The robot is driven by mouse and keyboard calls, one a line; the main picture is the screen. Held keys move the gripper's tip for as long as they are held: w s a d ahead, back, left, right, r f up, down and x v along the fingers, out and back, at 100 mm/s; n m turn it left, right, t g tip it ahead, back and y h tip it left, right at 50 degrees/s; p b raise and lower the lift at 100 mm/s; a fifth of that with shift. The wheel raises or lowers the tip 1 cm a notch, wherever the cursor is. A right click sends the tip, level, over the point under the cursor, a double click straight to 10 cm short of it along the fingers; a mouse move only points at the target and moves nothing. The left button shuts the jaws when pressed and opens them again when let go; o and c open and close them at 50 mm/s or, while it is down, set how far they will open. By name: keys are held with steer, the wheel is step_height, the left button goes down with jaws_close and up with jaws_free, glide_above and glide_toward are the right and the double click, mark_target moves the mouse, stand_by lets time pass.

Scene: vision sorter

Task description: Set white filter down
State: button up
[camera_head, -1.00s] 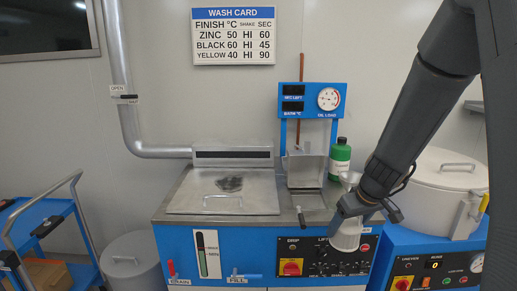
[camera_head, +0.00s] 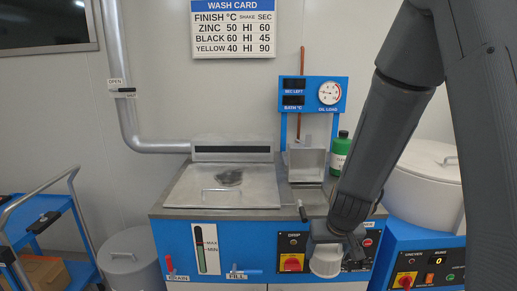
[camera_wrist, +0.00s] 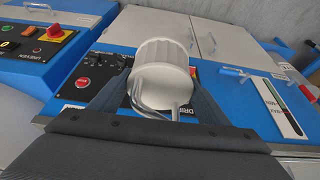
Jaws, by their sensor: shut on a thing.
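The white filter (camera_head: 326,261) is a ribbed white cylinder held in front of the blue washer's control panel. My gripper (camera_head: 325,243) is shut on it from above and to the right. In the wrist view the filter (camera_wrist: 160,78) sits between both fingers of my gripper (camera_wrist: 155,95), its smooth rounded end toward the camera. It covers part of the control panel, and I see no surface touching it from below.
The blue washer has a steel top with a closed lid (camera_head: 205,187). A green bottle (camera_head: 340,150) stands at the back of the top, partly behind my arm. A white drum (camera_head: 425,185) stands at right, a blue cart (camera_head: 40,225) and grey bin (camera_head: 128,262) at left.

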step_height(320, 180, down, 12)
steer(key=s, duration=0.2)
steer(key=shift+s+a, duration=0.15)
steer(key=shift+s, duration=0.25)
